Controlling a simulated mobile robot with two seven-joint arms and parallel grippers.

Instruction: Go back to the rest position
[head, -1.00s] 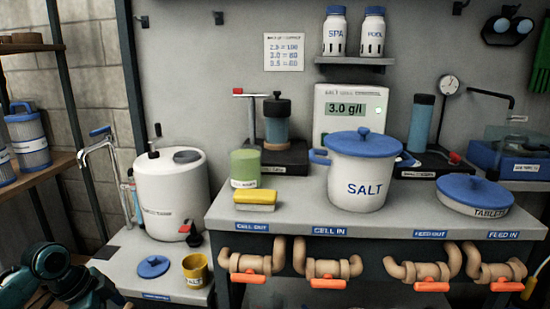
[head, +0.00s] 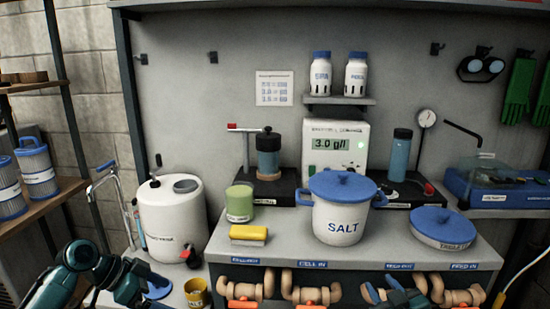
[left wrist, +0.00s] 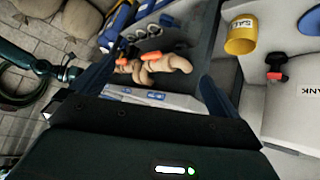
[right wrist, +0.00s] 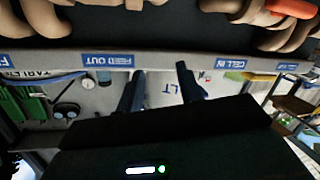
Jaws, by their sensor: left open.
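My left arm enters the head view at the lower left, and its gripper (head: 132,284) is over the low side ledge, in front of the blue disc (head: 158,285). In the left wrist view its two fingers (left wrist: 145,92) are wide apart with nothing between them. My right gripper (head: 396,296) shows at the bottom of the head view, in front of the bench's front edge and pipes. In the right wrist view its fingers (right wrist: 160,80) are apart, with a narrower gap and nothing held. The lidded salt pot (head: 340,222) stands on the bench, clear of both grippers.
The bench (head: 290,250) also holds a yellow sponge (head: 248,233), a green canister (head: 239,203) and a tablet tub (head: 442,228). Pipes with orange handles (head: 243,303) line its front. A yellow cup (head: 196,292) and white tank (head: 168,215) stand at the left.

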